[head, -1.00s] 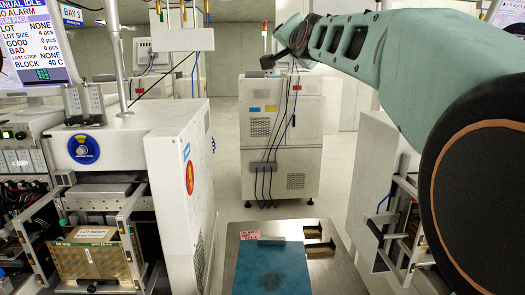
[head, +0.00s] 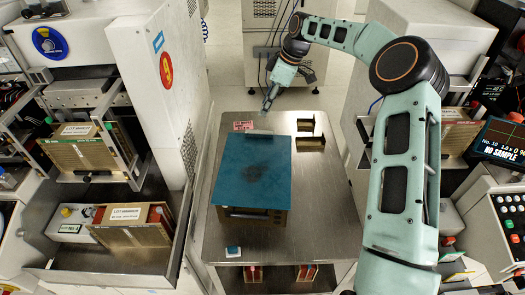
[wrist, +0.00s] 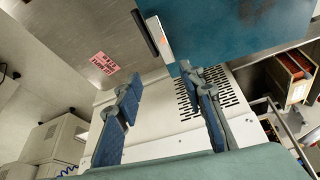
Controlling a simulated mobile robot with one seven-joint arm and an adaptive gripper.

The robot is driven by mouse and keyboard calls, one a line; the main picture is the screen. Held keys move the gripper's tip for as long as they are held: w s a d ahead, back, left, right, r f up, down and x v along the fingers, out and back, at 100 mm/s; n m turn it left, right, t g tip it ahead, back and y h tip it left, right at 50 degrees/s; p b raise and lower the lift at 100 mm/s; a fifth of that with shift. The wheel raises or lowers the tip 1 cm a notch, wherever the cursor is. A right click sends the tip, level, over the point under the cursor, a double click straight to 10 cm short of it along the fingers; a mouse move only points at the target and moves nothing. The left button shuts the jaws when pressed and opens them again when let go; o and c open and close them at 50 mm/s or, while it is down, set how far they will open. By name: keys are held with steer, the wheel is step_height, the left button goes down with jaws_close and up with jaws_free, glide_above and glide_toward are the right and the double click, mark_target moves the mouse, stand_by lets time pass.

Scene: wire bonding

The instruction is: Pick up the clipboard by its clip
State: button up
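The clipboard is a blue-teal board (head: 250,175) with a dark smudge, lying flat over a brown box on the steel cart top. Its near edge overhangs the box's front. In the wrist view the board (wrist: 235,30) fills the upper right, with a dark and silver clip (wrist: 153,36) at its edge. My gripper (head: 268,104) is beyond the board's far edge, above the cart's far end. In the wrist view my gripper (wrist: 160,76) is open and empty, its blue-padded fingers apart and short of the clip.
The steel cart (head: 325,200) has a pink label (head: 243,126) left of my gripper and brass-coloured pieces (head: 310,135) at right. A small teal-topped button box (head: 233,251) sits at the near edge. Machines flank both sides, with a white cabinet (head: 275,65) behind.

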steer(key=d+n, duration=0.1)
steer(key=d, duration=0.1)
glide_above(260, 132)
steer(key=d, duration=0.2)
steer(key=shift+g+y, duration=0.3)
steer(key=shift+g, duration=0.1)
step_height(260, 132, down, 6)
steer(key=shift+s+r, duration=0.1)
steer(key=shift+r, duration=0.15)
steer(key=x, duration=0.1)
steer(key=p+x, duration=0.1)
steer(key=x, duration=0.3)
steer(key=shift+d+f, duration=0.2)
steer(key=shift+f, duration=0.1)
steer(key=shift+f, duration=0.25)
jaws_close()
